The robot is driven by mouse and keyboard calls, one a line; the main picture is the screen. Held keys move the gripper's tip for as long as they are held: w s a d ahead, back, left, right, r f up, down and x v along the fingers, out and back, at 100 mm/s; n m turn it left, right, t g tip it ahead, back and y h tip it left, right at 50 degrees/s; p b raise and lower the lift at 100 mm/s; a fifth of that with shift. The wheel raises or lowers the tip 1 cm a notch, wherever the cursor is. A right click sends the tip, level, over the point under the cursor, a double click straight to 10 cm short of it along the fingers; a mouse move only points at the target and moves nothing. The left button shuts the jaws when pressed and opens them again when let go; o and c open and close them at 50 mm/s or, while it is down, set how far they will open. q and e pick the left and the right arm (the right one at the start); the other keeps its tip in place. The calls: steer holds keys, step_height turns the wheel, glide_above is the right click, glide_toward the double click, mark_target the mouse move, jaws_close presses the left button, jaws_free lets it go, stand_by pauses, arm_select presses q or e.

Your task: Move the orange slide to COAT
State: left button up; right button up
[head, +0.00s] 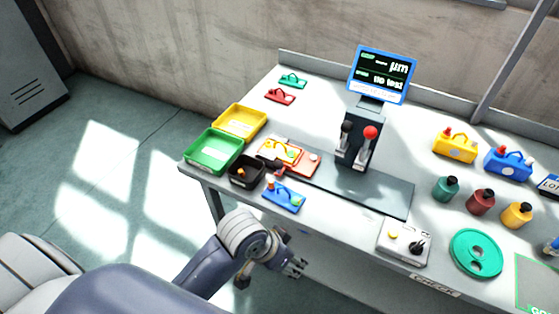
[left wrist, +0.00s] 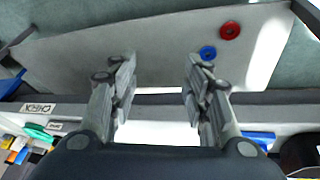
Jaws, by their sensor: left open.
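The orange slide (head: 308,166) sits at the left end of a dark flat track (head: 375,192) on the bench. A yellow piece with a red part (head: 280,150) lies on or against its left side; I cannot tell which. I cannot read a COAT mark in either view. The slide cannot be made out in that view. My right gripper is not in view.
Green (head: 213,151), yellow (head: 240,121) and dark (head: 247,171) trays stand left of the slide. A blue piece (head: 284,196) lies in front of it. A gauge post with a display (head: 382,75) and a red-knobbed lever (head: 369,133) stands behind the track. A switch box (head: 404,242) is at the front.

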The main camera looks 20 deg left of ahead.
mark_target(279, 162)
arm_select(q)
steer(key=w+d+r+m, duration=0.1)
steer(key=w, duration=0.2)
steer(key=w+d+r+m+g, duration=0.1)
steer(key=w, duration=0.2)
steer(key=w+d+r, duration=0.2)
steer(key=w, duration=0.2)
steer(key=shift+w+d+m+g+y, duration=0.1)
steer(key=shift+m+g+y, duration=0.3)
steer(key=w+a+r+y, duration=0.1)
steer(key=w+a+r, duration=0.1)
steer(key=w+a+r+y, duration=0.1)
steer(key=w+a, duration=0.1)
steer(key=w+a+r+n, duration=0.1)
steer(key=w+a+r, duration=0.1)
steer(key=w, duration=0.1)
steer(key=shift+w+a+r+g+y, duration=0.1)
steer(key=shift+a+r+g+y, duration=0.2)
steer(key=shift+g+y, duration=0.1)
steer(key=w+a+r+n+y, duration=0.2)
steer(key=w+a+r+n, duration=0.15)
steer(key=a+r, duration=0.35)
steer(key=shift+m, duration=0.45)
steer(key=p+x, duration=0.1)
steer(key=x, duration=0.9)
steer(key=shift+w+f, duration=0.2)
steer(key=shift+f, duration=0.15)
jaws_close()
